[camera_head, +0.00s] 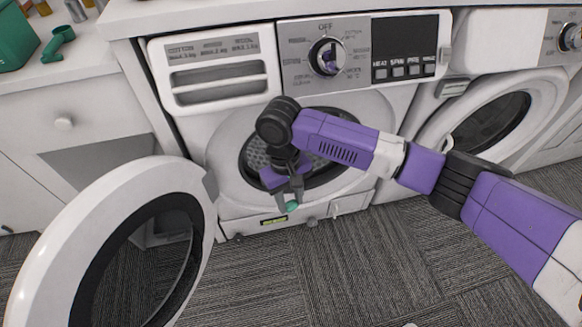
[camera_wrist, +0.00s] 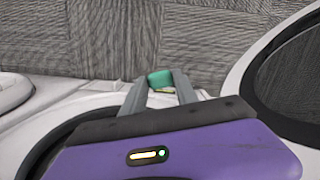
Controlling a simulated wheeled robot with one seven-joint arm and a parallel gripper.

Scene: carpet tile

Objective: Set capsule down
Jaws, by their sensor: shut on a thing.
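The capsule (camera_head: 291,206) is a small green piece held between the fingertips of my gripper (camera_head: 289,199), in front of the lower part of the open middle washing machine (camera_head: 228,150). In the wrist view the green capsule (camera_wrist: 160,79) sits between the two grey fingers of my gripper (camera_wrist: 160,85), with the carpet behind it. My gripper is shut on it and points downward. Part of the capsule is hidden by the fingers.
The machine's round door (camera_head: 190,176) stands open at the left. A second washer (camera_head: 500,112) is on the right. A green bin (camera_head: 14,38) and a green object (camera_head: 58,42) are on the left counter (camera_head: 85,62). The grey carpet (camera_head: 330,270) in front is mostly clear.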

